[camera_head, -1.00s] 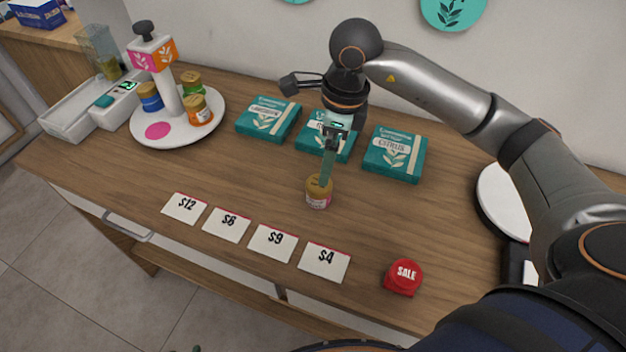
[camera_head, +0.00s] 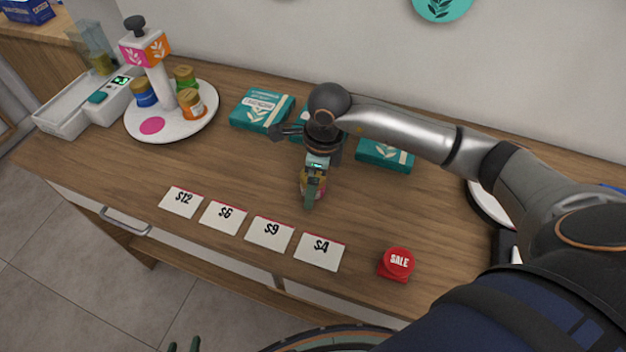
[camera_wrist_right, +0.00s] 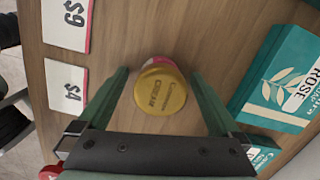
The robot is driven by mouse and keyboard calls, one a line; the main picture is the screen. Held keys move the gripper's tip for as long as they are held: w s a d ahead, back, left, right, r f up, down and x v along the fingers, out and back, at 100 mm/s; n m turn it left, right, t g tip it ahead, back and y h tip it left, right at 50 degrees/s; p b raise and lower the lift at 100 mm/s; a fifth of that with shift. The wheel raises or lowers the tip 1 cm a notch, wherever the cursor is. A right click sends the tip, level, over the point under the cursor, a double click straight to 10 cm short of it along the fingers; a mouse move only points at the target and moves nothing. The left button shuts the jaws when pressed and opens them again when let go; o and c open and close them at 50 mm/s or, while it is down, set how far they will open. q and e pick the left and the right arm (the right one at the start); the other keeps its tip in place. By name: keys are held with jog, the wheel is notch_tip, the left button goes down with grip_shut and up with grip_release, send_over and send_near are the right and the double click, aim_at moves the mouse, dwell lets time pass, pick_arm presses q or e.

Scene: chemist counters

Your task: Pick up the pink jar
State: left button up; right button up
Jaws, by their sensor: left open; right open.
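The pink jar (camera_head: 304,184) stands upright on the wooden counter, with a gold lid. In the right wrist view its gold lid (camera_wrist_right: 161,91) is seen from above, with a strip of pink at its edge. My right gripper (camera_head: 312,190), on the arm from the right in the head view, is open above the jar. In the wrist view its green fingers lie on either side of the jar, with gaps between. In the head view the gripper hides much of the jar. My left gripper (camera_head: 184,346) is open and empty at the bottom edge; only its fingertips show.
Several price cards (camera_head: 270,233) lie along the front of the counter (camera_head: 235,172). A red SALE button (camera_head: 397,263) is at the front right. Teal boxes (camera_head: 261,108) stand behind the jar. A round white stand (camera_head: 185,125) with blue, green and orange jars is at the left.

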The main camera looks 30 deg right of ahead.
jog(key=shift+c, duration=0.3)
jog(key=c, duration=1.4)
jog(key=shift+r, duration=0.15)
